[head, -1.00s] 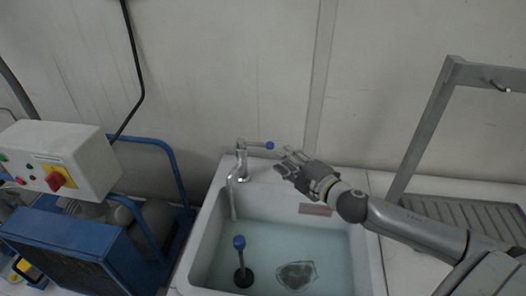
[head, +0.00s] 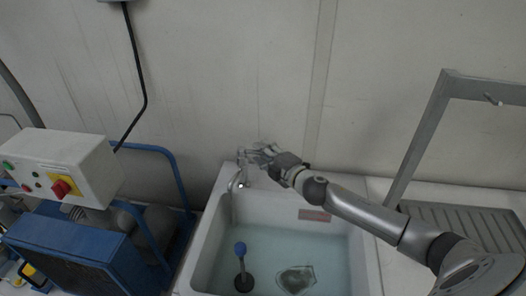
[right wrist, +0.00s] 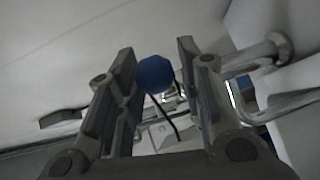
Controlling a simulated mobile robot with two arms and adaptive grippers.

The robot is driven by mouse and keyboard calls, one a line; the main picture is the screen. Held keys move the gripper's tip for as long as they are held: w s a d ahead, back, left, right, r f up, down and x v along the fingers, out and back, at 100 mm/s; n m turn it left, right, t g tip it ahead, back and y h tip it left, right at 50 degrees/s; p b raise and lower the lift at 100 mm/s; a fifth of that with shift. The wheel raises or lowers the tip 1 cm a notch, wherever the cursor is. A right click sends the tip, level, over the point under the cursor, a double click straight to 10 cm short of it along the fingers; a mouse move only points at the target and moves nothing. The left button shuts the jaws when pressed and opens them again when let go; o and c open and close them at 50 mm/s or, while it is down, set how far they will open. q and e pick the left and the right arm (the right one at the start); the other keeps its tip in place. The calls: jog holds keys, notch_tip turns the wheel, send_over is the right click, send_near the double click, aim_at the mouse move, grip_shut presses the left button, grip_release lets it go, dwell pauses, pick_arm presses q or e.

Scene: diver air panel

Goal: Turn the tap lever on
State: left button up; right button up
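The silver tap (head: 236,181) stands at the back left corner of the white sink (head: 203,248). My right gripper (head: 254,156) is at the top of the tap and hides its lever in the head view. In the right wrist view, the lever's blue ball knob (right wrist: 155,74) lies between the two open fingers of the right gripper (right wrist: 156,52). Gaps show between the knob and the fingers. The tap's metal pipe (right wrist: 252,58) shows to the right of them. My left gripper is out of view.
A blue machine (head: 75,250) with a control box (head: 62,165) is at left. A grey frame (head: 420,140) stands on the right counter.

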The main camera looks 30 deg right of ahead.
jog(key=shift+w, duration=0.15)
grip_shut()
jog(key=shift+a, duration=0.1)
